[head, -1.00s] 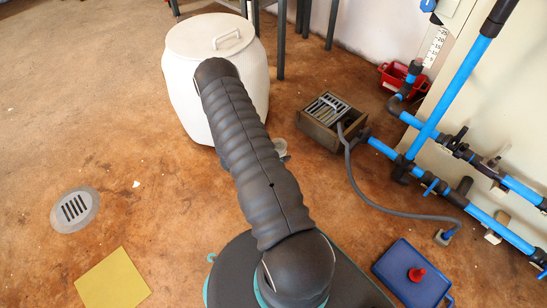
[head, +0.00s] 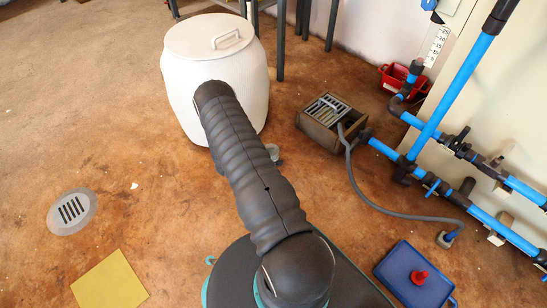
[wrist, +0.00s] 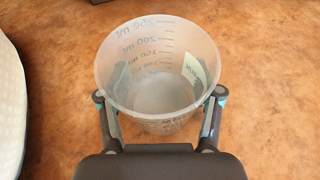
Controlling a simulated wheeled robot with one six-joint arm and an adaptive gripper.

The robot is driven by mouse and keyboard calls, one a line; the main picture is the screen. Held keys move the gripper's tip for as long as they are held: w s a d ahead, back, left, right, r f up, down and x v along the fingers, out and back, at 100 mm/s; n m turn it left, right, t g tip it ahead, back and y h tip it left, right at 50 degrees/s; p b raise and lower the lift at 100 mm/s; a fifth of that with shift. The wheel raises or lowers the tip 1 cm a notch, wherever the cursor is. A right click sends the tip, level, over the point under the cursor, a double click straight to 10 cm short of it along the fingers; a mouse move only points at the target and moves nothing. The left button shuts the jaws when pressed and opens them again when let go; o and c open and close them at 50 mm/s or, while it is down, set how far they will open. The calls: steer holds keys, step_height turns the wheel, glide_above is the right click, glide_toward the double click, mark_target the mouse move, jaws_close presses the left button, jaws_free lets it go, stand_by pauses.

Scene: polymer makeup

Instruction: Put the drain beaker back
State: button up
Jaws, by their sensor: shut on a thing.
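The drain beaker (wrist: 158,92) is a clear, open cup with a printed millilitre scale and a pale label on its right side. It fills the middle of the wrist view and looks empty. My gripper (wrist: 160,98) is shut on it, one finger on each side. The beaker's rim faces the wrist camera, and I cannot tell how far its base is from the floor. In the head view my arm hides the gripper and most of the beaker; only a small grey bit (head: 273,152) shows at the arm's right edge, and I cannot tell which part it is.
A white lidded drum (head: 190,90) stands close behind my arm. A wooden box with a grate (head: 328,115) and a grey hose (head: 375,203) lie to the right, near blue pipes (head: 440,120). A floor drain (head: 72,212) and yellow mat (head: 110,282) are left. Open floor lies between.

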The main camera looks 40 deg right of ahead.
steer(key=shift+f, duration=0.1)
steer(key=o, duration=1.4)
steer(key=shift+c, duration=0.2)
